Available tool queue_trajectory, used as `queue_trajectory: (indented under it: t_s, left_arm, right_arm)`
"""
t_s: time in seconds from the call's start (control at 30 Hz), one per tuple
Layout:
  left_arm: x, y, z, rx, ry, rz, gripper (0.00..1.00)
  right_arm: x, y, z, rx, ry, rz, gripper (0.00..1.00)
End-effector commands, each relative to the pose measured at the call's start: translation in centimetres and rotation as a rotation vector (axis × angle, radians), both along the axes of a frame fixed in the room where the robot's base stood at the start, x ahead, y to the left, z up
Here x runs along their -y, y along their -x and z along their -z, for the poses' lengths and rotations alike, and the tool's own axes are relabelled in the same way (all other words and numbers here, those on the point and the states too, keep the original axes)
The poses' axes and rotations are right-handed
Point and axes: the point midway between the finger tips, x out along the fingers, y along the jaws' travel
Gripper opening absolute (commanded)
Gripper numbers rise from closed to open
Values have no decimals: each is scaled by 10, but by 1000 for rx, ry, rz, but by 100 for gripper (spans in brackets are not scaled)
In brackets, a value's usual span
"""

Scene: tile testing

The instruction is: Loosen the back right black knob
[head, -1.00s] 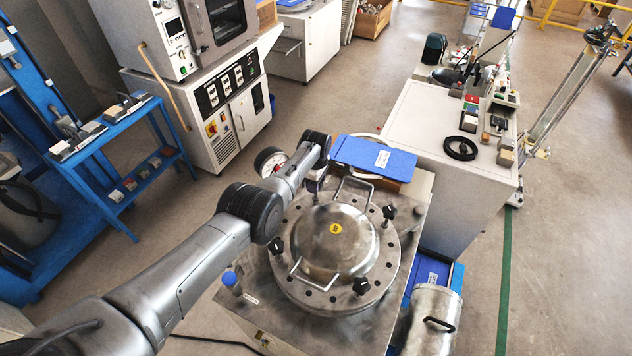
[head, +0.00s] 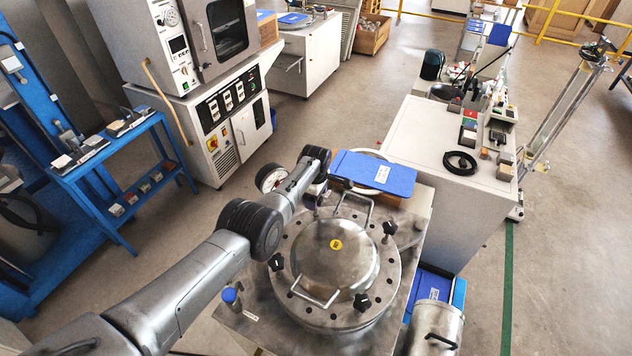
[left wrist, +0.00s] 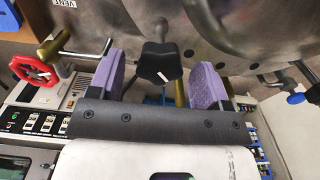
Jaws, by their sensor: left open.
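A round metal vessel lid (head: 335,250) with two bar handles is in the head view. Black star knobs sit around its flange: one at right rear (head: 389,228), one at front left (head: 277,262), one at front right (head: 361,301). My left gripper (head: 318,198) is at the rear left of the flange in the head view, its fingertips small and partly hidden. In the left wrist view, its purple fingers (left wrist: 160,75) are open on both sides of a black knob (left wrist: 158,62) with a white mark. Gaps show on both sides. My right gripper is not in view.
A blue binder (head: 372,172) lies behind the lid. A red-handled valve (left wrist: 34,70) and a blue-tipped lever (left wrist: 296,97) are near the gripper in the left wrist view. A blue-capped fitting (head: 230,296) stands at front left. A metal canister (head: 434,328) is at right.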

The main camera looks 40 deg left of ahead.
Motion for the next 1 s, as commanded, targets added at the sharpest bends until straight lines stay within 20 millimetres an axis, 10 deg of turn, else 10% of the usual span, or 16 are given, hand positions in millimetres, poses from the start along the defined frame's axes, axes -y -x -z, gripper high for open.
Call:
queue_trajectory:
  t_s: [0.6,1.0]
  left_arm:
    - [0,0,-110,3,0,-1,71]
    - [0,0,-132,0,0,0,71]
  right_arm:
    - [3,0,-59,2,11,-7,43]
    - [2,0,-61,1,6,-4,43]
